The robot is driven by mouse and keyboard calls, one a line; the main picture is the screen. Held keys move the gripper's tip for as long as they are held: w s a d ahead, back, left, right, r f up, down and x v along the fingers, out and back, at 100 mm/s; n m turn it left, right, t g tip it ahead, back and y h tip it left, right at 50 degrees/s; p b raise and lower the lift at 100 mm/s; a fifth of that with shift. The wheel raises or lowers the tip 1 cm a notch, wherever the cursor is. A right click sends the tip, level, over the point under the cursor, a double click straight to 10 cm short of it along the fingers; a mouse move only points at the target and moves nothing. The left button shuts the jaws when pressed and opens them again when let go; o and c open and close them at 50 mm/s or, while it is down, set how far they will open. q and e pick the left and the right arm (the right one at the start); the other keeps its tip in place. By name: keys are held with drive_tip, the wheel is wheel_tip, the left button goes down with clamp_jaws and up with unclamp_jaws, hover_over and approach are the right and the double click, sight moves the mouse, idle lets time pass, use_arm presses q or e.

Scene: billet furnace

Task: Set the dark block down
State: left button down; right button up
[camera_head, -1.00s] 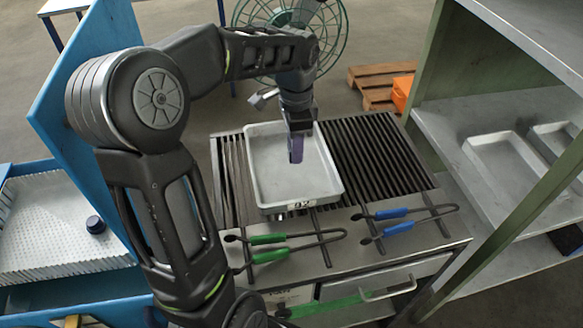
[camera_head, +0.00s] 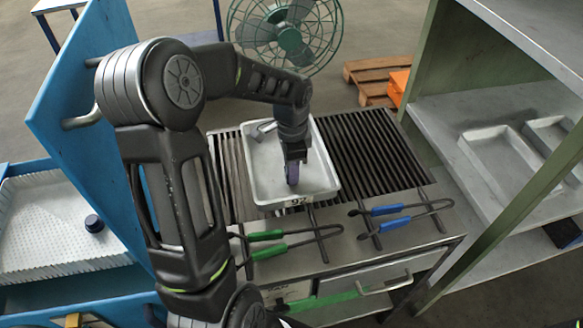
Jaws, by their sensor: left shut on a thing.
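The dark block (camera_head: 292,175) looks dark purple and is small. It is upright in my left gripper (camera_head: 293,163), over the front half of a pale metal tray (camera_head: 262,170). My left gripper is shut on the block, pointing down. I cannot tell whether the block touches the tray floor. The tray lies on the slatted rack of the table and has a label on its front edge. My right gripper is not in view.
Green-handled tongs (camera_head: 267,236) and blue-handled tongs (camera_head: 388,210) lie in front of the tray. A grey shelf (camera_head: 470,110) with shallow trays stands at the right. A blue panel (camera_head: 85,120) stands at the left. A green fan (camera_head: 290,38) is behind. The rack's right side is clear.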

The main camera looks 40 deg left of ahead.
use_arm(q)
drive_tip(key=shift+f, duration=0.15)
drive_tip(key=c, duration=1.1)
unclamp_jaws()
wheel_tip(320, 180, up, 12)
drive_tip(key=shift+r+b, duration=0.15)
drive_tip(key=shift+b, duration=0.2)
